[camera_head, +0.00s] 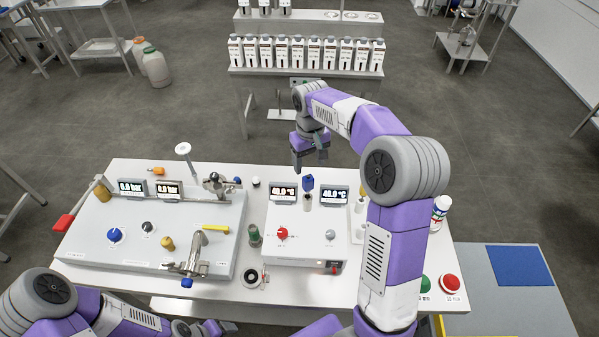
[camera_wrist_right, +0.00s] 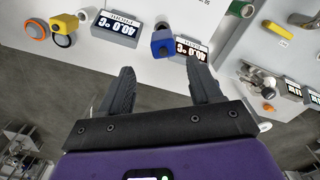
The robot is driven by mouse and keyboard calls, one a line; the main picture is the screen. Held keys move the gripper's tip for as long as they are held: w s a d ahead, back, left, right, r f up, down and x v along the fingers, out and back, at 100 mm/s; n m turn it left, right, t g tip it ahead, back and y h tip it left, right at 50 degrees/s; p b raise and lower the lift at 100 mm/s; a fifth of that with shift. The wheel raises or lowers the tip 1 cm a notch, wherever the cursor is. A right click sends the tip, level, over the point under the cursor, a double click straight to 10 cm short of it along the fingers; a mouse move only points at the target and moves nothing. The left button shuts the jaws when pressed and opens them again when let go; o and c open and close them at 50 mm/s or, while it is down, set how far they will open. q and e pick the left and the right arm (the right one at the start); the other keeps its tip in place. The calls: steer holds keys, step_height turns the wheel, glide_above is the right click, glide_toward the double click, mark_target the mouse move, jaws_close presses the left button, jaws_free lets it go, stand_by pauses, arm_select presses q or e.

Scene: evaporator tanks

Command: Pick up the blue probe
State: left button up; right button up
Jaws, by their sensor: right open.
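The blue probe (camera_head: 308,183) stands upright in a pale holder at the back of the white control box, between two small displays. In the right wrist view its blue, blocky head (camera_wrist_right: 163,42) shows just beyond the fingertips. My right gripper (camera_head: 309,162) is open and empty, behind and above the probe in the head view. In the right wrist view, its two dark fingers (camera_wrist_right: 160,65) are spread apart, with the probe head lying between their lines and not held. My left gripper (camera_head: 207,328) is partly cut off at the bottom edge; its jaw opening is unclear.
The white control box (camera_head: 290,247) carries a red knob (camera_head: 282,233) and displays (camera_head: 334,195). A valve panel (camera_head: 130,222) stands to its left. A white bottle (camera_head: 440,208), a green button (camera_head: 425,284) and a red button (camera_head: 450,283) are at the right.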

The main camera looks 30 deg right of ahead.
mark_target(308, 177)
steer(key=shift+s+a+f, duration=0.1)
steer(key=shift+s+f, duration=0.75)
steer(key=f, duration=0.4)
steer(key=shift+w+a, duration=0.25)
steer(key=shift+w, duration=0.15)
steer(key=shift+f, duration=0.3)
arm_select(q)
steer(key=shift+s+r, duration=0.3)
steer(key=shift+s, duration=0.15)
arm_select(e)
steer(key=shift+s, duration=0.15)
